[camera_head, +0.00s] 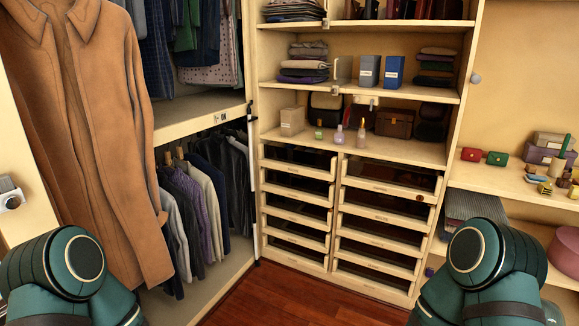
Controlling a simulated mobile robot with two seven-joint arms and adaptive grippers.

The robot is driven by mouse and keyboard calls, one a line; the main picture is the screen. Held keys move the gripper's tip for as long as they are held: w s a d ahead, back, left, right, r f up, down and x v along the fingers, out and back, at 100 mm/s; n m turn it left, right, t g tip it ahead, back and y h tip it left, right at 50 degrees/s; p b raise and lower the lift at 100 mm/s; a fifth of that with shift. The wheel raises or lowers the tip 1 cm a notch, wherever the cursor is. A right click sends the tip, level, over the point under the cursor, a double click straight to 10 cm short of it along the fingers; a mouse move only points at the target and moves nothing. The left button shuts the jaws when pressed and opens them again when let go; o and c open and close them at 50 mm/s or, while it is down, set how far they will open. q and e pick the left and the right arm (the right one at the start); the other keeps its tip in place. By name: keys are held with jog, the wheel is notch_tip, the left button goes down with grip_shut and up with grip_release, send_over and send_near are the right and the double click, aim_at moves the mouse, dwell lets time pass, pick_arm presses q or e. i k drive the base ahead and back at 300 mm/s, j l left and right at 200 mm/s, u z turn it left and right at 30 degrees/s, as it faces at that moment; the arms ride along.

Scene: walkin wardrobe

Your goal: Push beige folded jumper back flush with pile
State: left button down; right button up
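A pile of folded clothes (303,72) stands on the middle shelf, left of centre. Its upper pieces look grey-brown, its lower ones dark purple. Another pile (436,68) stands at the right of the same shelf, and a third (293,9) is on the shelf above, cut by the top edge. My green arms show at the lower left and lower right, but both grippers are out of view, far from the piles.
Two blue-grey boxes (369,71) stand between the middle-shelf piles. Bags (394,122) and small bottles (339,135) fill the shelf below, above several drawers (387,208). A brown coat (95,130) hangs close at left. The wooden floor (300,300) is clear in front.

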aim_at(306, 64)
jog(key=i+z, duration=0.3)
jog(key=i, duration=1.15)
